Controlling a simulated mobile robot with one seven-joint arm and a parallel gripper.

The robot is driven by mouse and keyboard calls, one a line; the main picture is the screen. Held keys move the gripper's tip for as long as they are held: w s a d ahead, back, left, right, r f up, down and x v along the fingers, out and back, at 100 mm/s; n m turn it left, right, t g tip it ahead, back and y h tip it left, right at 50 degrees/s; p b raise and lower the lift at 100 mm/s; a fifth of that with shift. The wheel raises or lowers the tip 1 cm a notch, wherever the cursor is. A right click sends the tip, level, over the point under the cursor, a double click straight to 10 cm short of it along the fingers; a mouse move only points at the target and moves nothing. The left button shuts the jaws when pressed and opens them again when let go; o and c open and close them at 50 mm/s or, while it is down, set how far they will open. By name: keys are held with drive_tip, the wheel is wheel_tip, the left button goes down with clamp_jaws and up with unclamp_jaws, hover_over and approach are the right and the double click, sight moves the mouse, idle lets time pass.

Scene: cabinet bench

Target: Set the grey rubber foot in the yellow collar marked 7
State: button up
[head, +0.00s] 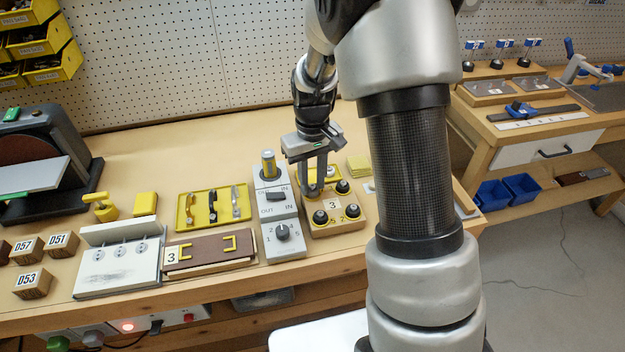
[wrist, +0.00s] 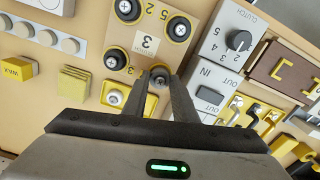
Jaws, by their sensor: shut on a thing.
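My gripper (head: 314,191) points down at the back left corner of the tan board (head: 331,228), which has a label reading 3. In the wrist view my gripper (wrist: 162,78) is shut on a small grey rubber foot (wrist: 160,72). Dark feet stand in yellow collars at the other corners of the board (wrist: 147,62): one (wrist: 128,9), another (wrist: 179,28) and a third (wrist: 115,59). The held foot is at the fourth corner; my fingers hide most of the collar there. The 7 is not clearly readable, and I cannot tell whether the foot is seated.
A grey switch box (head: 278,208) with a dial and a yellow-topped post stands close on the left. A yellow tray (wrist: 122,86) lies just behind the board. Yellow pads (head: 357,165) lie to the back right.

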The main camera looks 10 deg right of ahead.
drive_tip(key=shift+f+b, duration=0.3)
drive_tip(key=shift+f, duration=0.2)
idle(0.4)
drive_tip(key=o, duration=1.2)
drive_tip(key=shift+c, duration=0.2)
drive_tip(key=shift+r, duration=0.1)
drive_tip(key=shift+r+p, duration=2.55)
drive_tip(key=shift+r, duration=0.9)
